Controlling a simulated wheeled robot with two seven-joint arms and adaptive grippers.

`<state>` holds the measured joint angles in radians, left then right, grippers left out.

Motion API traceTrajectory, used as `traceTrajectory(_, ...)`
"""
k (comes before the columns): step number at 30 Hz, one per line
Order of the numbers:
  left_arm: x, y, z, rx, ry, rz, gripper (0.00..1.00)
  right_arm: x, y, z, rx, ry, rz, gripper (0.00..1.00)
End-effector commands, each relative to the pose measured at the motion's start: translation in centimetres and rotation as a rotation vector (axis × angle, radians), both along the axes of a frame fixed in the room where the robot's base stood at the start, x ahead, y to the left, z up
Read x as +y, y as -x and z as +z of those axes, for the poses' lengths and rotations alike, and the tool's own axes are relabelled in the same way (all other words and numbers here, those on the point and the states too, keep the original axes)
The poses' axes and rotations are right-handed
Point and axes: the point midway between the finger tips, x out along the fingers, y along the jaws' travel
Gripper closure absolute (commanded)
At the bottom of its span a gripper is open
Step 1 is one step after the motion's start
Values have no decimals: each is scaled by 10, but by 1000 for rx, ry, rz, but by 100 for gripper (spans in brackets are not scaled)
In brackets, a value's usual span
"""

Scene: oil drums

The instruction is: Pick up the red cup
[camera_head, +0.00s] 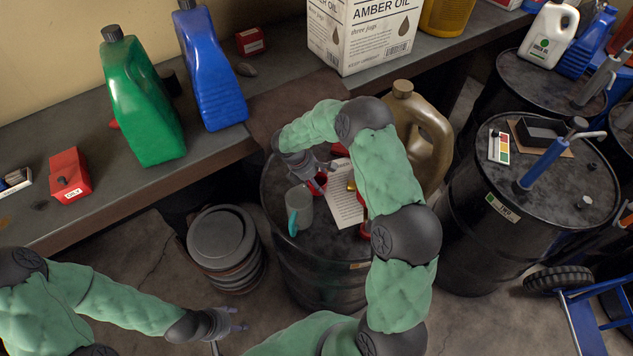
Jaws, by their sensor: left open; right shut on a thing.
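The red cup (321,182) stands out as a small patch of red at my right gripper (317,177), over the top of the central black drum (315,262). My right gripper is shut on it, and the fingers and wrist hide most of it. I cannot tell whether the cup touches the drum top. My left gripper (237,320) is open and empty, low over the floor left of the drum.
A grey cup with a teal handle (299,208) and a printed sheet (343,206) are on the central drum, close to my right gripper. A tan jug (433,130) stands behind my arm. Stacked grey lids (221,236) stand left of the drum. Another drum (470,225) stands right.

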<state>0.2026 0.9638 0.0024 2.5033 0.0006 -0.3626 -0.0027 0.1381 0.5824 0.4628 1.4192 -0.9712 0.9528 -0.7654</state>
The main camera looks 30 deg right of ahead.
Motion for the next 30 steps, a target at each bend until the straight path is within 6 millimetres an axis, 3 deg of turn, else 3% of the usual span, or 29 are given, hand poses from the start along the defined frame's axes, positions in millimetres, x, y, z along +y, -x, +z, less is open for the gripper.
traceTrajectory(14, 0, 0, 6, 0, 0, 0, 43, 0, -3, 68, -6, 0, -1, 58)
traceTrajectory(30, 0, 0, 4, 0, 0, 0, 43, 6, -77, 65, -4, 0, -1, 58)
